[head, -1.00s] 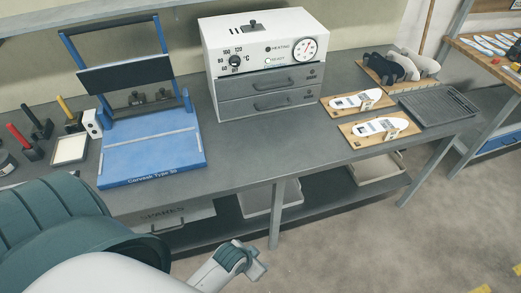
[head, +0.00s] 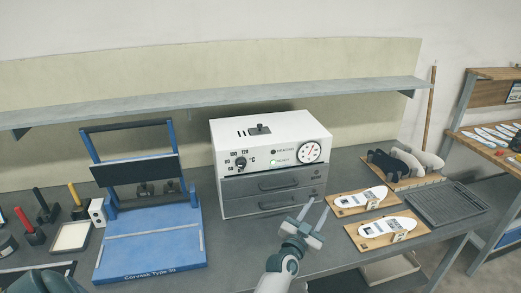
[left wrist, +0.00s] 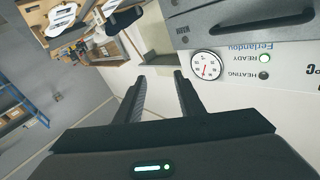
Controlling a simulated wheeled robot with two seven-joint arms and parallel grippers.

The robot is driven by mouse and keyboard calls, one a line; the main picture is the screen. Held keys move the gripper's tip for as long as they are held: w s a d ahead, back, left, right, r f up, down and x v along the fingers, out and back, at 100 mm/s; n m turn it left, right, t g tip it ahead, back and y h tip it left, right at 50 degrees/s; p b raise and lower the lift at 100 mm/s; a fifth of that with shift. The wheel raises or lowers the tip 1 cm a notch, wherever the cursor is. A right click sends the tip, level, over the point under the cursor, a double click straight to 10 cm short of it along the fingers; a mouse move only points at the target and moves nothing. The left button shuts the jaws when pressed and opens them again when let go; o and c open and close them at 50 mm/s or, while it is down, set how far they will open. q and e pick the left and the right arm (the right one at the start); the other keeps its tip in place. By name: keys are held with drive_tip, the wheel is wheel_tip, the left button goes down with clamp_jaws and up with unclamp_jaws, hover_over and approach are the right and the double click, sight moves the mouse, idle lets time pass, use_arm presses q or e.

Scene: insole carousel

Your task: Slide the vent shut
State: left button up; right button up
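The vent is on top of the white heating oven (head: 270,148). Its dark slider knob (head: 259,129) stands on a small plate, with dark slots showing to its left. My left gripper (head: 318,204) is open and empty, in front of the oven's right side and below the level of its top. In the left wrist view its two fingers (left wrist: 159,77) are apart with nothing between them. The oven front with its dial (left wrist: 206,64) is to the right there; the vent is not in that view. My right gripper is not in view.
The oven has two grey drawers (head: 274,183) with handles, and a green ready light (left wrist: 264,58) is lit. A shelf (head: 230,98) runs behind and above the oven. A blue press (head: 150,245) stands to the left. Boards with white insoles (head: 361,201) lie to the right.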

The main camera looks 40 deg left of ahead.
use_arm(q)
drive_tip(key=w+a+r+n+g+y, duration=0.2)
drive_tip(key=a+r+n+g+y, duration=0.2)
drive_tip(key=a+r+n+y, duration=0.1)
drive_tip(key=w+a+r+n+g+y, duration=0.2)
drive_tip(key=a+r+n+g+y, duration=0.2)
drive_tip(key=r+n+g+y, duration=0.1)
drive_tip(key=w+a+r+n+g+y+p, duration=0.1)
drive_tip(key=w+a+r+n+g+y, duration=0.1)
drive_tip(key=a+r+n+g+y, duration=0.2)
drive_tip(key=shift+w+a+r+n+g+y, duration=0.15)
drive_tip(key=shift+a+r+n+y, duration=0.35)
drive_tip(key=shift+r, duration=0.25)
drive_tip(key=shift+w+a+r+n+g+y, duration=0.15)
drive_tip(key=shift+a+r+n+y, duration=0.25)
drive_tip(key=shift+r+n, duration=0.25)
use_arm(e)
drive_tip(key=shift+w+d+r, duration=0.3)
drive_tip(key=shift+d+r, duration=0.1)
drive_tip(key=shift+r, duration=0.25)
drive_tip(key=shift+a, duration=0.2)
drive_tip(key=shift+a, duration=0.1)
